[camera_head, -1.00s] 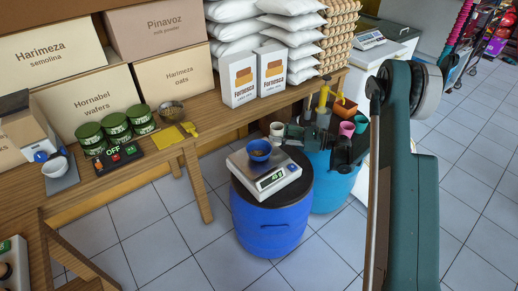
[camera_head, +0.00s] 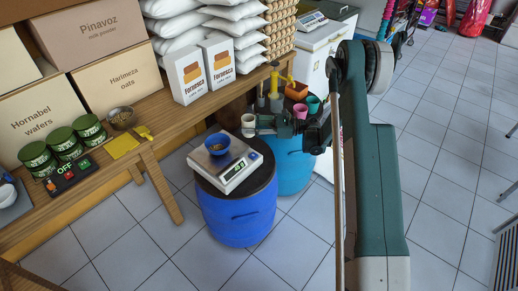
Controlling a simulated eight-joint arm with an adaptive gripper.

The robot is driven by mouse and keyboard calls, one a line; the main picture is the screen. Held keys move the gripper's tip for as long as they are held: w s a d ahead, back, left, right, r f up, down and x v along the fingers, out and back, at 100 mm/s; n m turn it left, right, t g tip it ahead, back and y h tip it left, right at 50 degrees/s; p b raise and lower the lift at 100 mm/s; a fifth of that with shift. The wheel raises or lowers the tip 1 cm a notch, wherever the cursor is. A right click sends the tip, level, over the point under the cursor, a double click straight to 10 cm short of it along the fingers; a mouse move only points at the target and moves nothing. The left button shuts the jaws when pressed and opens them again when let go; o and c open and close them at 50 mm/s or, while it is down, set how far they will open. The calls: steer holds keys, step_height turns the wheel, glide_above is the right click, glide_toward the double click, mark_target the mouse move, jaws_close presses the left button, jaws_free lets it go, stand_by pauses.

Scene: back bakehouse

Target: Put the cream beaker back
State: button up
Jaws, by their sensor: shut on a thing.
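The cream beaker (camera_head: 248,121) is upright, just behind the scale and left of the other beakers. My gripper (camera_head: 257,123) reaches in from the right and is shut on it; the fingers are small and dark here. A pink beaker (camera_head: 300,112) and a teal beaker (camera_head: 313,102) stand by the turquoise drum (camera_head: 292,168), partly behind my arm. Whether the cream beaker touches anything beneath it cannot be made out.
An orange box (camera_head: 297,91) and a yellow upright tool (camera_head: 274,80) are behind the gripper.

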steer(key=s+d, duration=0.1)
steer(key=d, duration=0.5)
steer(key=shift+p, duration=0.45)
steer(key=shift+f, duration=0.1)
steer(key=shift+f+b, duration=0.85)
steer(key=shift+f, duration=2.25)
steer(key=shift+f+b, duration=0.55)
steer(key=shift+f, duration=1.3)
steer(key=shift+f, duration=0.2)
steer(key=o, duration=1)
steer(key=shift+r, duration=0.2)
